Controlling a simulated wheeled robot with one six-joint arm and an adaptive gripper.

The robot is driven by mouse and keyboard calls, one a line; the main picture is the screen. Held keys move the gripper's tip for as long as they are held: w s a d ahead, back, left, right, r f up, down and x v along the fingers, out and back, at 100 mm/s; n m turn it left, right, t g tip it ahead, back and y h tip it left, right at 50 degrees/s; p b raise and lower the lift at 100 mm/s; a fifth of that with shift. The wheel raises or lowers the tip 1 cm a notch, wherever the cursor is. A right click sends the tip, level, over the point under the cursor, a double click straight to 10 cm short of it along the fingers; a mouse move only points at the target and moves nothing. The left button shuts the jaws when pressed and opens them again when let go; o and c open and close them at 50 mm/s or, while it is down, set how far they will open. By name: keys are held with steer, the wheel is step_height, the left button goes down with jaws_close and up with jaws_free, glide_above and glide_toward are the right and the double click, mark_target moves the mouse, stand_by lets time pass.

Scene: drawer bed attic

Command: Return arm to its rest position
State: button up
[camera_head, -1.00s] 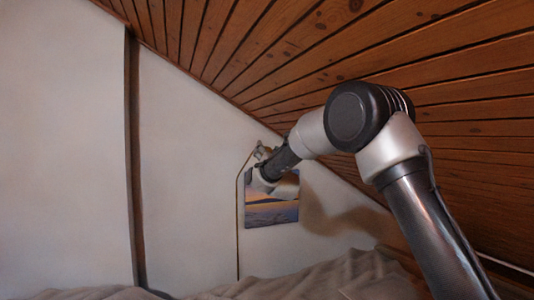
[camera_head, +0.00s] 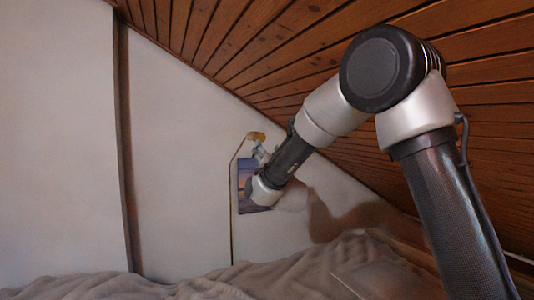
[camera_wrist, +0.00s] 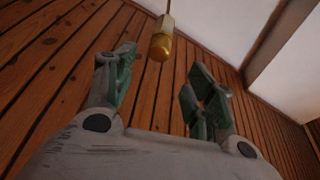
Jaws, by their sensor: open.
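My arm reaches forward and left from the right side of the head view, bent at a high elbow below the sloped ceiling. My gripper (camera_wrist: 162,88) is open in the wrist view, with its two green-padded fingers apart and nothing between them. In the head view the gripper is mostly hidden behind my own wrist, in front of the far wall.
A sloped wooden plank ceiling (camera_head: 270,50) runs close above my arm. A brass lamp (camera_head: 256,136) on a thin pole stands near my wrist; its brass end (camera_wrist: 160,47) shows beyond the fingers. A picture (camera_head: 246,180) hangs behind. Rumpled bedding (camera_head: 230,280) lies below.

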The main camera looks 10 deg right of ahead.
steer(key=s+a+f+n+g+y, duration=0.15)
steer(key=f+g, duration=0.25)
steer(key=f, duration=0.4)
steer(key=s+a+f+n+g+y, duration=0.1)
steer(key=s+a+f+n+g, duration=0.1)
steer(key=f+g, duration=0.5)
steer(key=s+d+f, duration=0.2)
steer(key=s+f, duration=0.2)
steer(key=f, duration=0.1)
steer(key=s+d+r+g+h, duration=0.1)
steer(key=s+d+g, duration=0.1)
steer(key=s+d, duration=0.7)
steer(key=s+d+r+g+h, duration=0.1)
steer(key=s+d+g+h, duration=0.1)
steer(key=s+d, duration=0.7)
steer(key=s+d+r+m+g+h, duration=0.1)
steer(key=s+d, duration=0.8)
steer(key=s, duration=1.1)
steer(key=shift+r+g+h, duration=0.6)
steer(key=shift+g+h, duration=0.05)
steer(key=shift+g, duration=0.25)
